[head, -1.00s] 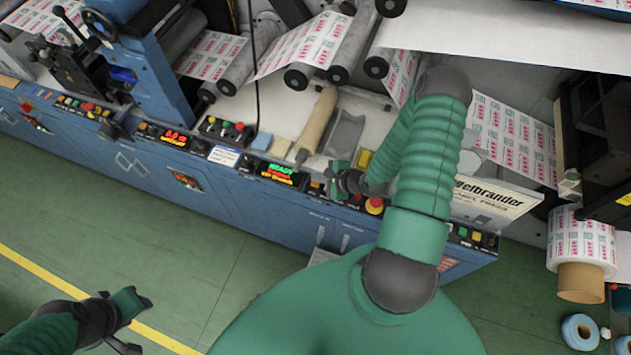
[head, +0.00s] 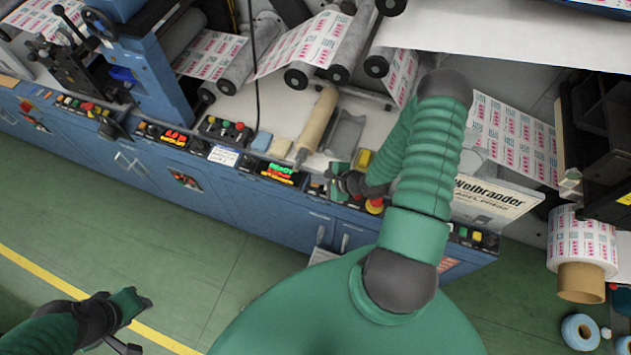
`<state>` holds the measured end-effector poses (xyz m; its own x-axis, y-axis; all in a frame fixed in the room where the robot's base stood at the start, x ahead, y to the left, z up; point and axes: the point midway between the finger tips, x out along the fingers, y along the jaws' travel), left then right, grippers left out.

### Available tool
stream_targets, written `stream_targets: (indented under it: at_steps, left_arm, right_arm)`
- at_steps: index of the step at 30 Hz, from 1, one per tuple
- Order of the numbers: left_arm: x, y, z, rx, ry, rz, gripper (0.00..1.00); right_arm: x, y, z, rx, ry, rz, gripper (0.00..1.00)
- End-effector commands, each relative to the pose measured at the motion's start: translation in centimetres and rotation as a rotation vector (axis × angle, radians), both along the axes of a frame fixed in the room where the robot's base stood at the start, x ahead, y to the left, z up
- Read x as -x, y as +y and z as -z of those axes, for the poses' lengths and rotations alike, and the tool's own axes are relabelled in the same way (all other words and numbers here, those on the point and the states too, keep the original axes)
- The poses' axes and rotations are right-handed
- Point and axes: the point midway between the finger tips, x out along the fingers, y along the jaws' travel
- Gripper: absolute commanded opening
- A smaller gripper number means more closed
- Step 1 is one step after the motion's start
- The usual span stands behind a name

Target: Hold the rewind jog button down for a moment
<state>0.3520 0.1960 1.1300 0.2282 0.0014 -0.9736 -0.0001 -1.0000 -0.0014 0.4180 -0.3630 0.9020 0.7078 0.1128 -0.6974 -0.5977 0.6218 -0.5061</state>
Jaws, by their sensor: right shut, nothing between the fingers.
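My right gripper (head: 340,185) is shut and empty. It is at the control strip on the front edge of the blue machine, just right of the lit display (head: 281,174) with green and red text. Its fingers and wrist cover the buttons there, so I cannot tell which is the rewind jog button or whether one is pressed. A red mushroom button on a yellow base (head: 375,205) shows just right of the gripper. My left gripper (head: 137,325) hangs low at the left over the green floor, its fingers spread apart and empty.
The blue machine cabinet (head: 240,205) runs along the front. A wooden-coloured roller (head: 318,121) and a yellow block (head: 364,159) lie on the white deck behind the strip. A label roll (head: 581,245) is at the right.

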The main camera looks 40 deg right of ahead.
Motion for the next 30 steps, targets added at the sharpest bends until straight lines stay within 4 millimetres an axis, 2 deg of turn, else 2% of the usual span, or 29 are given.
stream_targets:
  at_steps: [30]
  left_arm:
    - [0.0,0.0,0.7,0.000,0.000,0.000,0.36]
  right_arm:
    - [0.0,0.0,1.0,-0.001,0.000,0.001,0.00]
